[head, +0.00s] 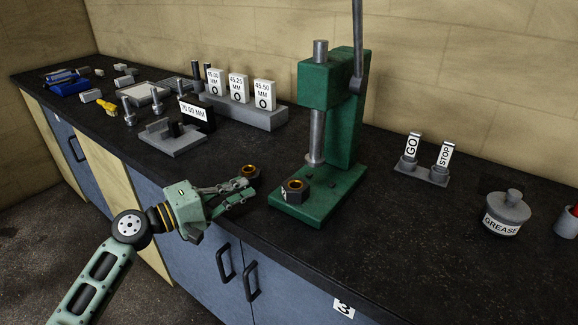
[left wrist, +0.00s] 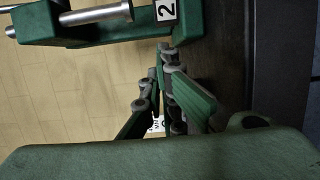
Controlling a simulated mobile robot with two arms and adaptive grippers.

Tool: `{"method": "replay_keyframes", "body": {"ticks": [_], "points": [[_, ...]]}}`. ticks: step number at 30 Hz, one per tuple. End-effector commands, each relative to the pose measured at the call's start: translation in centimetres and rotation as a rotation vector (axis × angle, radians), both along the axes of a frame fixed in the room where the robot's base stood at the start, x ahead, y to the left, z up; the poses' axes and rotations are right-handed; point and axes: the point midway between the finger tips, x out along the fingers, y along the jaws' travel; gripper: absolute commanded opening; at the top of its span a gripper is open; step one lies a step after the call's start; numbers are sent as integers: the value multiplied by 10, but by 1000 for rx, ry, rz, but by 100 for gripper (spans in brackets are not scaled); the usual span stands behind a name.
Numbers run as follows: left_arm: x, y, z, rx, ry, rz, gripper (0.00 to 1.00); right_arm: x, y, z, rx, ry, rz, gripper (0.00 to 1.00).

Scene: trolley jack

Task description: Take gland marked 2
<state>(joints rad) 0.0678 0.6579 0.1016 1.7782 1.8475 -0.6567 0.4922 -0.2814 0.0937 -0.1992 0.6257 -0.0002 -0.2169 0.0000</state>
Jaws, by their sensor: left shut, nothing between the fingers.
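A dark gland with a brass-coloured bore (head: 295,188) stands on the green base of the press, with a white label on its left face. In the left wrist view a white label reading 2 (left wrist: 165,10) shows at the top edge, beside the press; the body behind it is mostly cut off. A second dark gland with a brass-coloured bore (head: 250,171) sits on the bench just behind my left fingertips. My left gripper (head: 247,190) is shut and empty, left of the press base; its fingers also show in the left wrist view (left wrist: 165,55). My right gripper is not in view.
The green press (head: 345,120) has a tall lever and a ram above its base. GO and STOP gauges (head: 420,174) and a grease pot (head: 505,215) stand to the right. Size-marked blocks (head: 245,110) and a 70.00 MM stand (head: 172,140) are at the back left. The front right bench is clear.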

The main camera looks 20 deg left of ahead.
Motion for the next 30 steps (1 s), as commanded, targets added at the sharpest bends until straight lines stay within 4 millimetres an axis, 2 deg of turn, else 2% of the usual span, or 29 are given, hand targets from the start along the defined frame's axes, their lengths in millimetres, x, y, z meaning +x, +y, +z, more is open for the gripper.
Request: {"method": "replay_keyframes", "body": {"ticks": [5,12,14,21,26,30], "points": [[12,-8,3,-3,-1,1,0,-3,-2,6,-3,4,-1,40],[47,-35,4,-2,-1,1,0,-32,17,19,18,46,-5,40],[55,-41,3,-3,0,1,0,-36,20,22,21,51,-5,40],[77,-57,1,-1,1,2,0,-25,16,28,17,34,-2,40],[80,-60,-1,1,1,1,0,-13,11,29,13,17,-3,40],[80,-60,-1,1,1,1,0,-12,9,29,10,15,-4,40]]}}
